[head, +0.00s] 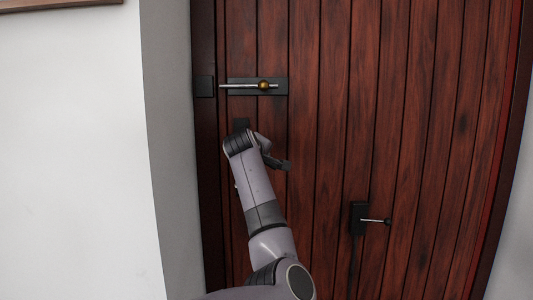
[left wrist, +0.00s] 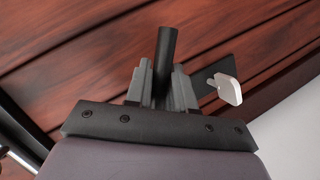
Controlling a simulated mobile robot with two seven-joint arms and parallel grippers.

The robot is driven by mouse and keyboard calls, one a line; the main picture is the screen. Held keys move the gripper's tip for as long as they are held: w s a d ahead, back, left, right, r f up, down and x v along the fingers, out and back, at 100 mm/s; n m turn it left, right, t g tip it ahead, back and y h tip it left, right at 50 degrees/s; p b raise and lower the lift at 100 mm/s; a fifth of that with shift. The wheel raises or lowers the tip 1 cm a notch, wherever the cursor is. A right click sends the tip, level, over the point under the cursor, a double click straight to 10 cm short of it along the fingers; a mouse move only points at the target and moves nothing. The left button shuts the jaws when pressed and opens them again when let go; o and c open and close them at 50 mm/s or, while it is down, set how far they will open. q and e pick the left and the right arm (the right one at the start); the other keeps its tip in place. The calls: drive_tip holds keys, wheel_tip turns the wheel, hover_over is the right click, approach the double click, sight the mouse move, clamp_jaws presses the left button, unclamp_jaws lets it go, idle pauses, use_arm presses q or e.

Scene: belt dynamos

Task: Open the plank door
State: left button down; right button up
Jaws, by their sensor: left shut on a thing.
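The plank door (head: 335,120) is dark red-brown and fills most of the head view; it looks closed in its frame. My left gripper (left wrist: 160,78) is shut on a dark round bar, the door handle (left wrist: 166,50), in the left wrist view. A pale key or thumb-turn (left wrist: 228,89) sticks out beside the fingers. In the head view my left arm hides most of the handle, and a dark plate (head: 241,124) shows above the wrist. Higher up is a sliding bolt (head: 240,86) with a brass knob; its rod end stops just short of the dark keeper (head: 203,86). My right gripper is out of view.
A lower latch (head: 360,218) with a thin metal rod and dark knob sits on the door at the right. A white wall (head: 75,150) stands left of the door frame. Nothing else stands before the visible door.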

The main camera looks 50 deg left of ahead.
use_arm(q)
drive_tip(key=shift+s+a+f+m, duration=0.1)
drive_tip(key=shift+s+f+m, duration=0.1)
drive_tip(key=shift+m, duration=0.1)
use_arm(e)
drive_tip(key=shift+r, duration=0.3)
use_arm(q)
drive_tip(key=shift+f, duration=0.1)
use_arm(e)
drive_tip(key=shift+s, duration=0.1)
